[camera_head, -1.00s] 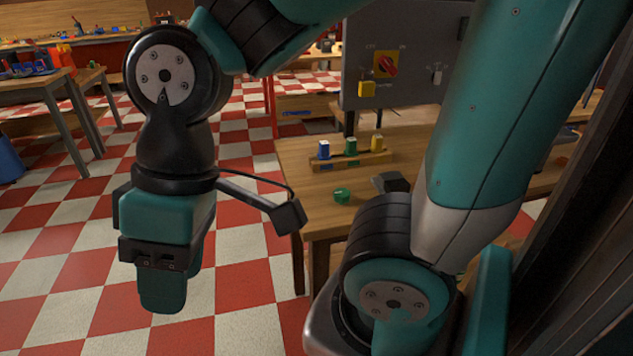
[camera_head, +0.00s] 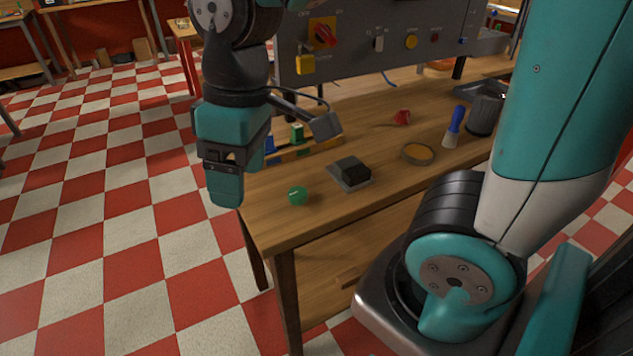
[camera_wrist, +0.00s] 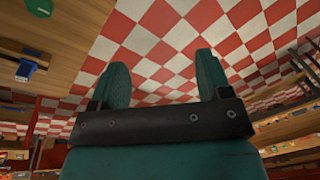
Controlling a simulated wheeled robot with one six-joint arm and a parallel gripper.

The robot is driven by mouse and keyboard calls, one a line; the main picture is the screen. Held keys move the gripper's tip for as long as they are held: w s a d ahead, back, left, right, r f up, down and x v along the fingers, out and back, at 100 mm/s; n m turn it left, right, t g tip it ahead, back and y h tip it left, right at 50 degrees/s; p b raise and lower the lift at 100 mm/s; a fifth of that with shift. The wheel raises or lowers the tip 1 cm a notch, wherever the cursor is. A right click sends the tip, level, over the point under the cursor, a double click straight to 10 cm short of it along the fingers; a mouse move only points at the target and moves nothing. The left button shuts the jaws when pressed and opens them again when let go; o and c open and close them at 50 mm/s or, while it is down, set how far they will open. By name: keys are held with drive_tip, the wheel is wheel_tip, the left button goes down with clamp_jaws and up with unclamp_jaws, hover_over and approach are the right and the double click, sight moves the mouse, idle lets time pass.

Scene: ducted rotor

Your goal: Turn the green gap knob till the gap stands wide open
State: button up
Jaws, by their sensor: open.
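The green knob (camera_head: 297,196) sits at the near left corner of the wooden table (camera_head: 345,222) in the head view. It has a pale mark on top. A green round thing (camera_wrist: 38,6), likely the same knob, shows at the top left edge of the wrist view. My gripper (camera_head: 225,192) hangs with its fingers down, left of the knob in the picture and apart from it. In the wrist view its two teal fingers (camera_wrist: 162,75) stand wide apart with only checkered floor between them. The gap that the knob sets cannot be made out.
Right of the knob lie a dark block on a grey plate (camera_head: 350,175), a round tin (camera_head: 418,153), a blue-handled brush (camera_head: 453,127) and a dark cup (camera_head: 484,115). Behind stand a block rack (camera_head: 318,147) and a grey switch panel (camera_head: 375,62). Checkered floor at left is clear.

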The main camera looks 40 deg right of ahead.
drive_tip(key=w+d+f+g+h, duration=0.1)
drive_tip(key=w+d+f+h, duration=0.15)
drive_tip(key=w+d, duration=0.55)
drive_tip(key=g+h, duration=0.2)
drive_tip(key=g, duration=0.1)
approach(298, 192)
drive_tip(key=b+x, duration=0.1)
drive_tip(key=x, duration=0.8)
drive_tip(key=shift+f, duration=0.1)
drive_tip(key=shift+m, duration=0.3)
drive_tip(key=c, duration=0.9)
